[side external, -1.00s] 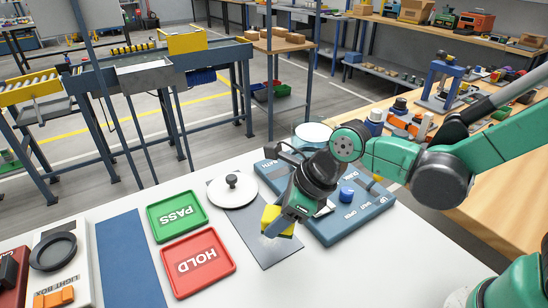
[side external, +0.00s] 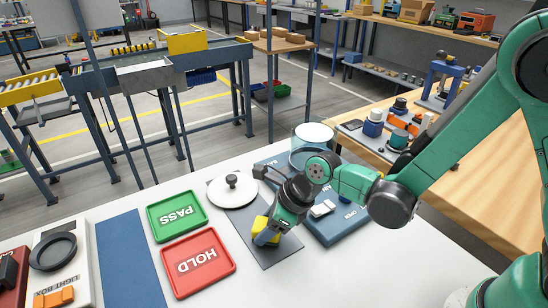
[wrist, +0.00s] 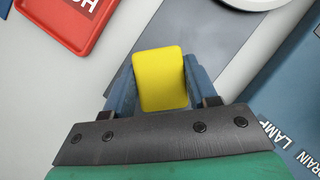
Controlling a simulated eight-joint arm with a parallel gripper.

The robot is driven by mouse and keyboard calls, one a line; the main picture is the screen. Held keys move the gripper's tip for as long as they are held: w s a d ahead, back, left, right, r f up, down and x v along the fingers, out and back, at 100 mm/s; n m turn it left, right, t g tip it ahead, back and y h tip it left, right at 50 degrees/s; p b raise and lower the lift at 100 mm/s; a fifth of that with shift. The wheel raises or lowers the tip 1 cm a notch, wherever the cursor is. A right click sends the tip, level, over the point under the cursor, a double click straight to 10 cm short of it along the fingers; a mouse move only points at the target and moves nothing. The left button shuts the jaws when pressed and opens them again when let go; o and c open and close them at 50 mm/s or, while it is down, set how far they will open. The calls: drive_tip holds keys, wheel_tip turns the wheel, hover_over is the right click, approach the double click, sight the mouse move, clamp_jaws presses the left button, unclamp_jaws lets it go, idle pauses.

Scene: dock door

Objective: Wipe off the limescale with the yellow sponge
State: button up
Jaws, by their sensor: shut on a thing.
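My gripper (side external: 267,238) is shut on the yellow sponge (side external: 260,224), low over the grey mat (side external: 284,250) in the side view. In the wrist view the sponge (wrist: 160,78) sits between the two blue fingers. I cannot tell whether it touches the mat. A white round lid with a black knob (side external: 232,192) lies at the mat's far end, apart from the sponge. A clear glass cylinder (side external: 313,134) stands on the blue box (side external: 340,229) behind my wrist. I cannot make out any limescale in these views.
The red HOLD tray (side external: 198,284) and green PASS tray (side external: 176,214) lie left of the mat. A blue strip (side external: 130,262) and a light box (side external: 62,268) are farther left. The blue box stands close on the right. The white table's front is clear.

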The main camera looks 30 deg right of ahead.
sight(267, 247)
drive_tip(key=shift+s, duration=1.65)
drive_tip(key=r, duration=0.3)
drive_tip(key=shift+s, duration=0.2)
drive_tip(key=shift+r, duration=2.55)
